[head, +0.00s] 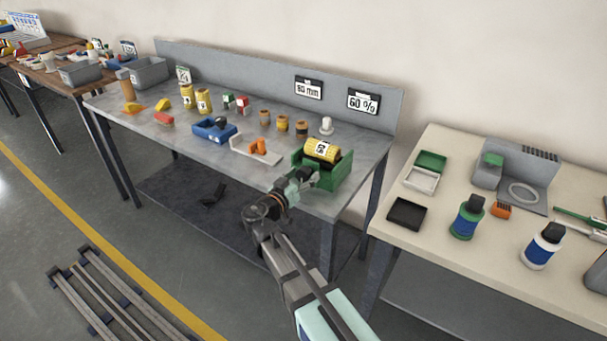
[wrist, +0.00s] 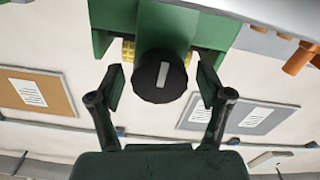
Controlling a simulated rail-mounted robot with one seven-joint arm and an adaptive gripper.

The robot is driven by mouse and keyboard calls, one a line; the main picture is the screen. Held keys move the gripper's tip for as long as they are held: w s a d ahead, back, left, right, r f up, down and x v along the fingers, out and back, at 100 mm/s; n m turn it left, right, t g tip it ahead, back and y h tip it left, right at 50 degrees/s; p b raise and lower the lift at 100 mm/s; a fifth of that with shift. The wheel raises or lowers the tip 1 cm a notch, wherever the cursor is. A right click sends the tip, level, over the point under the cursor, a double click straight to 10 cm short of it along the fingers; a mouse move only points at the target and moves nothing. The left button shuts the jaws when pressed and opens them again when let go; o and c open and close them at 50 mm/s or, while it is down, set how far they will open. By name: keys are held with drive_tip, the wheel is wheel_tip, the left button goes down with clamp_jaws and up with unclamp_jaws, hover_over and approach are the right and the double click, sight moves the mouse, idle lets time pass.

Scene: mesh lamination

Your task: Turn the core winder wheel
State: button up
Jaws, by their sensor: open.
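The core winder is a green stand (head: 340,176) holding a yellow roll (head: 322,150) near the front right corner of the grey bench. Its wheel (wrist: 159,76) is a round black knob with a pale bar mark, seen face-on in the wrist view against the green stand (wrist: 158,25). My gripper (wrist: 158,84) is open, with one finger on each side of the wheel and a visible gap on both sides.
A white L-shaped holder (head: 256,153) with orange parts and a blue tray (head: 214,129) lie left of the winder. Small orange-brown spools (head: 283,124) and a white piece (head: 326,126) stand behind. A beige table (head: 400,240) stands to the right, across a gap.

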drive_tip(key=shift+w+d, duration=0.1)
drive_tip(key=shift+w, duration=0.05)
drive_tip(key=shift+c, duration=0.4)
drive_tip(key=c, duration=1.1)
drive_tip(key=shift+b, duration=0.35)
drive_tip(key=shift+f+n+b, duration=0.15)
drive_tip(key=shift+n+b, duration=0.4)
drive_tip(key=shift+n, duration=0.15)
drive_tip(key=n+b, duration=0.2)
drive_tip(key=n, duration=0.1)
drive_tip(key=n+b, duration=0.1)
drive_tip(key=n, duration=0.2)
drive_tip(key=shift+n, duration=2.1)
